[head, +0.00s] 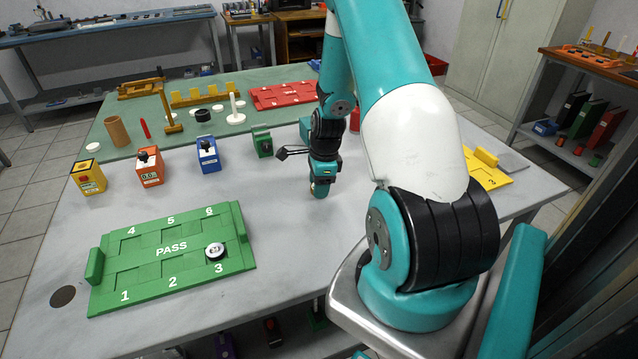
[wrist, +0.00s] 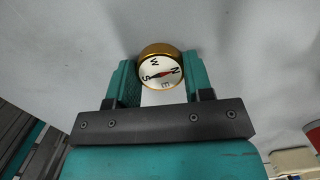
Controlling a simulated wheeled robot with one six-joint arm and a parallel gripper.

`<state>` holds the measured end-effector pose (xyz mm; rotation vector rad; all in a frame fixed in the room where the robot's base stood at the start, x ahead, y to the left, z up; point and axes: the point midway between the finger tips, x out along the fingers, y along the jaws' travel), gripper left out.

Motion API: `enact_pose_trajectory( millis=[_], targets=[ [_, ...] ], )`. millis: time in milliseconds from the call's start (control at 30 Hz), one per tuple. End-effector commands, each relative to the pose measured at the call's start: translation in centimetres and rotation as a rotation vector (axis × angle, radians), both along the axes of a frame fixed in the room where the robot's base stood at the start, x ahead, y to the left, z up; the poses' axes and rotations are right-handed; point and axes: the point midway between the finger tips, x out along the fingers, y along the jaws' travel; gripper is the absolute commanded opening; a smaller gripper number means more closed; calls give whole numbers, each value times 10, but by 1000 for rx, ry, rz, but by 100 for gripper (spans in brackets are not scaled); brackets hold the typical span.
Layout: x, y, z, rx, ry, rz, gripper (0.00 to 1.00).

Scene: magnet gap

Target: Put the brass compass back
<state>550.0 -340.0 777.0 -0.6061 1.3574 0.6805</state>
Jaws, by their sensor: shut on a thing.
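The brass compass (wrist: 160,68) shows in the wrist view with a gold rim, a white dial with letters and a red-and-black needle. It sits between the two teal fingers of my gripper (wrist: 160,80), which is shut on it. In the head view my gripper (head: 320,189) points down over the grey table, right of the green PASS board (head: 150,285); the compass is mostly hidden there. I cannot tell whether the compass touches the table.
A white round piece with a dark ring (head: 215,251) lies by number 3 on the green board. Yellow (head: 89,178), orange (head: 150,168), blue (head: 208,156) and green (head: 262,142) devices stand behind it. A red board (head: 283,95) lies farther back. The table around my gripper is largely clear.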

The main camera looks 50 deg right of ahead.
Motion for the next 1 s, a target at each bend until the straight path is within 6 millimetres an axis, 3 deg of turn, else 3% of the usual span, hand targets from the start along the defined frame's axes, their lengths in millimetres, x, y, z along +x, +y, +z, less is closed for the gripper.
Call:
enact_pose_trajectory(
  millis=[33,100,133,500,1000],
  targets=[
    [0,0,-1,0,0,0,54],
    [0,0,-1,0,0,0,70],
    [0,0,0,0,0,0,73],
    [0,-1,9,-2,-2,0,73],
    [-8,-10,106,-3,-3,0,73]
  ],
)
